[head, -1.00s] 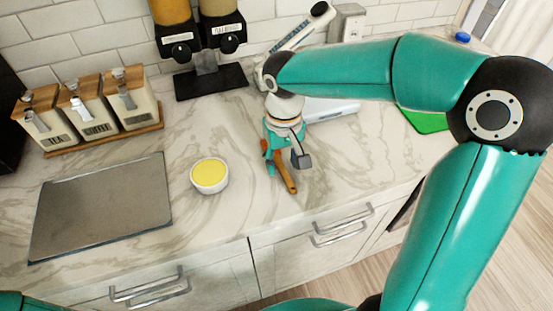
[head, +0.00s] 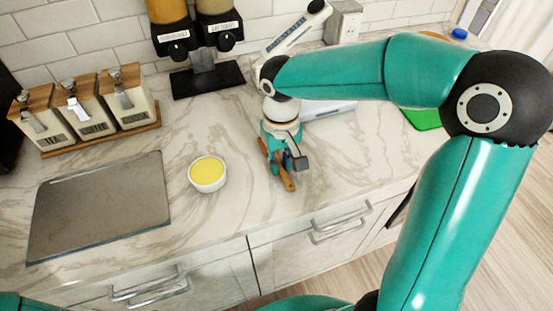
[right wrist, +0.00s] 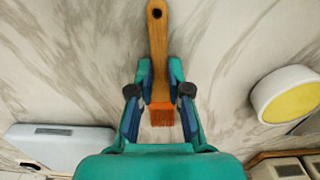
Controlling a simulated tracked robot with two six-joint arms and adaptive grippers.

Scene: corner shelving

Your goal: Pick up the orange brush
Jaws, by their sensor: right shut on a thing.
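The orange brush has a wooden handle and orange bristles; the brush (right wrist: 158,60) shows in the right wrist view between the two fingers of my right gripper (right wrist: 159,85). Its bristles point toward the gripper's palm and its handle end, with a hole, points away. In the head view the brush (head: 289,183) is at the counter's front, partly hidden by my right gripper (head: 280,162). The gripper is shut on the brush near where the handle meets the bristles. Whether the brush touches the counter is hard to tell. My left gripper is not in view.
A white bowl with yellow contents (head: 207,174) stands left of the brush. A grey metal board (head: 100,205) lies further left. Wooden-lidded canisters (head: 90,107) and dispensers (head: 205,60) stand at the back. A white appliance (head: 327,108) sits behind my right gripper.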

